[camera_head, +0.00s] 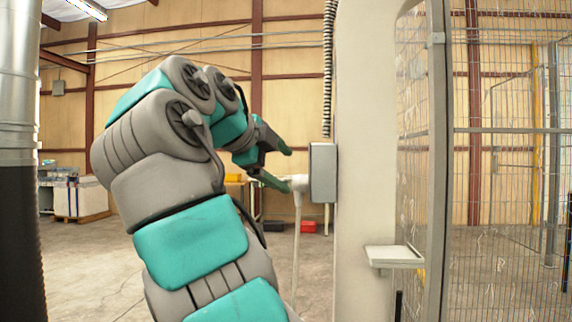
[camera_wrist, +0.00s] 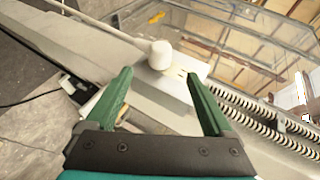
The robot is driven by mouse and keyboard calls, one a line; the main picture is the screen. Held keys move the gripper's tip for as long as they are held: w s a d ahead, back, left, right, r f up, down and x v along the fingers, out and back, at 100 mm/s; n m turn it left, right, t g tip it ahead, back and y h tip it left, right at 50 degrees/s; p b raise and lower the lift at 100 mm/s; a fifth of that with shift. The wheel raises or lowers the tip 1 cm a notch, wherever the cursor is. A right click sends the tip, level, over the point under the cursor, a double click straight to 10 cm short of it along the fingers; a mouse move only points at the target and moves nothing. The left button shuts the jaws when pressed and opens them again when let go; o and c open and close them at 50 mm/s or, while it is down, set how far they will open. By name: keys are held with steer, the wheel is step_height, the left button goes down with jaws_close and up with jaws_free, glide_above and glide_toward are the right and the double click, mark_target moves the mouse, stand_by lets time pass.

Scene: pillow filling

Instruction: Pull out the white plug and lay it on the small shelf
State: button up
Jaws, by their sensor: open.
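The white plug (camera_head: 299,183) is at the left side of the grey box (camera_head: 322,172) on the pale column, its white cord hanging down. My gripper (camera_head: 285,169) is open and empty, just left of the box, with its lower finger close to the plug. In the wrist view, the plug (camera_wrist: 160,56) shows ahead, between and just beyond my spread fingertips (camera_wrist: 160,76). Small yellowish marks show beside it on the box (camera_wrist: 192,72); I cannot tell whether they are prongs or slots. The small white shelf (camera_head: 394,256) juts from the column, lower right, bare.
The pale column (camera_head: 362,120) stands right of my gripper, with a ribbed conduit (camera_head: 328,70) above the box. A wire mesh fence (camera_head: 500,180) is on the right. Open concrete floor lies left, with crates (camera_head: 80,198) at the far left.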

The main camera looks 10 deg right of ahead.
mark_target(297, 180)
steer(key=shift+b+x, duration=1.05)
steer(key=shift+x, duration=2.85)
jaws_close()
steer(key=shift+a, duration=0.15)
steer(key=a+p, duration=0.1)
steer(key=a, duration=0.1)
steer(key=w+a+p, duration=0.1)
steer(key=a, duration=0.1)
steer(key=shift+w+a, duration=0.25)
steer(key=shift+a, duration=0.05)
